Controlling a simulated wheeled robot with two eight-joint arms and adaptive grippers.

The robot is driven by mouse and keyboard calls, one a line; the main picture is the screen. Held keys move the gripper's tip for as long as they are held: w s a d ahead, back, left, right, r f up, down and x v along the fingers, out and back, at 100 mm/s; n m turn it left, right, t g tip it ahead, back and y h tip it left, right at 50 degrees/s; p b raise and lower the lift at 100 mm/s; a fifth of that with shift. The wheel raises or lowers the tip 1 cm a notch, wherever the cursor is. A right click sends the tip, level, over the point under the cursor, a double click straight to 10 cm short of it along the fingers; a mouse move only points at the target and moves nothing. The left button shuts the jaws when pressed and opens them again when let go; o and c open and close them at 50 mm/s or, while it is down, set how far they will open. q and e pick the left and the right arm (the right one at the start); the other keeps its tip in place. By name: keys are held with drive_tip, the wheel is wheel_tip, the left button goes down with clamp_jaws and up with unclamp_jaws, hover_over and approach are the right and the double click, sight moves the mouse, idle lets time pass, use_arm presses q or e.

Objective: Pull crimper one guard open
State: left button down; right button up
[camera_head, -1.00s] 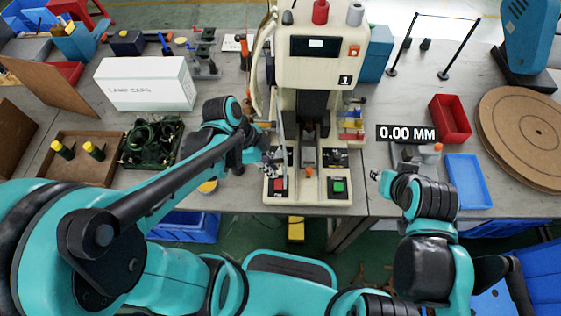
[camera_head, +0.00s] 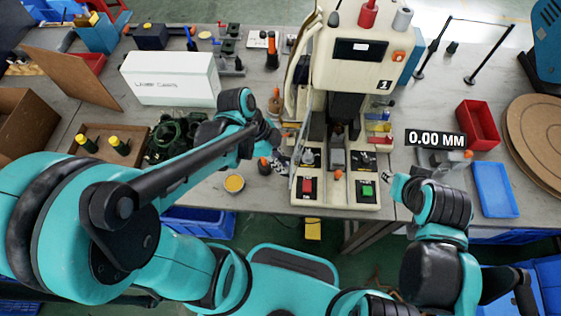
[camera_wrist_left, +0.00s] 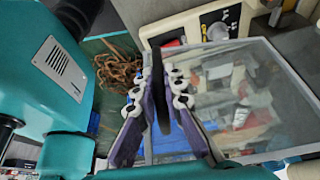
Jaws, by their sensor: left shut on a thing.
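Crimper one is the cream machine (camera_head: 352,62) marked 1, with a red and a green button at its base. Its guard (camera_wrist_left: 232,85), a clear panel with a pale frame, fills the right of the left wrist view. In the head view the guard (camera_head: 299,152) shows nearly edge-on at the machine's left front. My left gripper (camera_head: 279,163) is at the guard's left side. In the wrist view its purple fingers (camera_wrist_left: 161,85) are closed about a dark upright bar, seemingly the guard's handle. My right gripper (camera_head: 387,180) is right of the machine base, its fingers too small to read.
A white box (camera_head: 170,78), a wooden tray (camera_head: 92,133) and dark green coils (camera_head: 175,138) lie left. Red (camera_head: 477,125) and blue (camera_head: 495,190) trays lie right.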

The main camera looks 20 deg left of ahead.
use_arm(q)
drive_tip(key=c, duration=1.6)
unclamp_jaws()
drive_tip(key=shift+s, duration=0.1)
drive_tip(key=shift+r, duration=0.1)
drive_tip(key=v, duration=1.1)
drive_tip(key=shift+a+r, duration=0.15)
drive_tip(key=shift+r, duration=0.25)
